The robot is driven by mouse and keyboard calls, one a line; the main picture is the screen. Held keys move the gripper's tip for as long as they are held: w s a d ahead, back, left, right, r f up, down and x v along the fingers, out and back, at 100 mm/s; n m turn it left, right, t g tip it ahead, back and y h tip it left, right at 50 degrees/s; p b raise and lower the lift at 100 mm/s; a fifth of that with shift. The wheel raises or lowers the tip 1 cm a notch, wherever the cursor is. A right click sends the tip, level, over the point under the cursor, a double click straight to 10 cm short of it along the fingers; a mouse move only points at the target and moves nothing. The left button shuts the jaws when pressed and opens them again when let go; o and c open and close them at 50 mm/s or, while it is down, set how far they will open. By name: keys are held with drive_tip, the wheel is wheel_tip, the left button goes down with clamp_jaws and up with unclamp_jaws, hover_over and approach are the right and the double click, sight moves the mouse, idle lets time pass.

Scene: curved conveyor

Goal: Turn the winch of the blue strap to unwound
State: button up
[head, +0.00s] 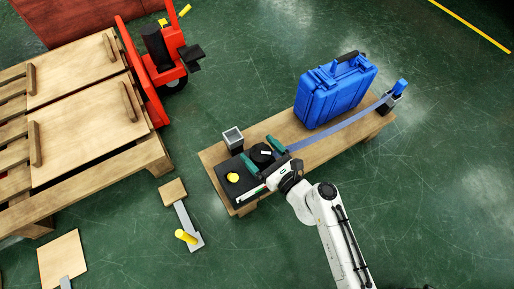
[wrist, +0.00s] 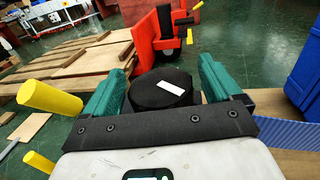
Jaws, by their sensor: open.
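The winch knob (head: 262,154) is a round black drum with a white mark on top, at the left end of a wooden bench (head: 222,158). It also shows in the wrist view (wrist: 150,93). My gripper (head: 262,155) is open, with one green finger on each side of the knob; in the wrist view the fingers (wrist: 158,85) flank it, and I cannot tell whether they touch it. The blue strap (head: 340,129) runs from the winch along the bench to a black and blue fitting (head: 392,98) at the far right. The lower knob is hidden by my gripper.
A blue case (head: 338,92) stands on the bench behind the strap. A yellow knob (head: 232,177) and a grey square post (head: 233,138) are close to my gripper. A yellow-handled lever (head: 187,237), wooden pallets (head: 90,140) and a red jack (head: 160,60) are left.

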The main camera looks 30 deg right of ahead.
drive_tip(key=shift+w+a, duration=0.15)
drive_tip(key=shift+w, duration=0.7)
drive_tip(key=c, duration=1)
drive_tip(key=shift+o, duration=0.2)
drive_tip(key=shift+y, duration=0.3)
